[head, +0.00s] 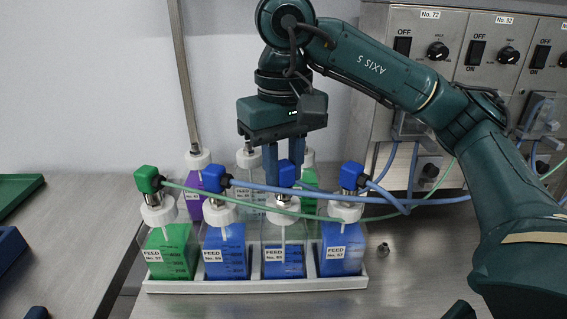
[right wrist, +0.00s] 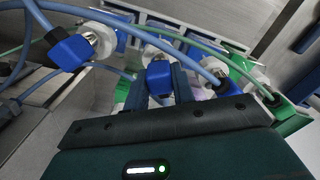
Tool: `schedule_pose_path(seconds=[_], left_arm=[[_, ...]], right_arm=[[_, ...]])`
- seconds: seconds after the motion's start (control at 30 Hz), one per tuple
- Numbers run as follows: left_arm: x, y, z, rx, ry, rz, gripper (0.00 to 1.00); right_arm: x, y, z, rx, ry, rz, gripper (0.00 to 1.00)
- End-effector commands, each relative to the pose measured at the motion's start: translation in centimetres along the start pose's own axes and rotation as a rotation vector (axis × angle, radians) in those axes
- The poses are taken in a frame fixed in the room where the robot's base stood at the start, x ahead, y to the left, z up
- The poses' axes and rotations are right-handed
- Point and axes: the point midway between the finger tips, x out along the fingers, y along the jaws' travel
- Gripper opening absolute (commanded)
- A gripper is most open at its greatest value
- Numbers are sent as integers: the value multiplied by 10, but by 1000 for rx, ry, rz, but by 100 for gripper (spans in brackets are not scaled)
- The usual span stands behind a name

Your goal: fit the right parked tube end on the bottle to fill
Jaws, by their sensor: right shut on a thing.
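My right gripper (head: 284,160) is shut on a blue tube end (head: 287,175), which also shows between the fingers in the right wrist view (right wrist: 158,76). It is upright above the white cap (head: 282,211) of a front-row bottle of blue liquid (head: 283,262). A metal piece shows between tube end and cap; I cannot tell whether it is seated. Other blue tube ends sit over the neighbouring front bottles, left (head: 214,178) and right (head: 351,175). A green tube end (head: 147,179) is over the green bottle (head: 170,256). My left gripper is out of view.
A white rack (head: 255,286) holds the bottles; a back row includes a purple bottle (head: 194,205). Blue and green tubes cross right to the steel switch panel (head: 455,70). A small metal piece (head: 383,249) lies on the bench. The bench front right is mostly clear.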

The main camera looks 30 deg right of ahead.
Motion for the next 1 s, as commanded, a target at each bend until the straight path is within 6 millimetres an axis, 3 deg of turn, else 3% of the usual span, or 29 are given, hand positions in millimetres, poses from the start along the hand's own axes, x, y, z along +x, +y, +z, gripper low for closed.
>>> schedule_pose_path(seconds=[0.97, 1.0], left_arm=[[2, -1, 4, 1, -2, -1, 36], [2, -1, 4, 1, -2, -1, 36]], right_arm=[[6, 0, 0, 0, 0, 0, 0], [6, 0, 0, 0, 0, 0, 27]])
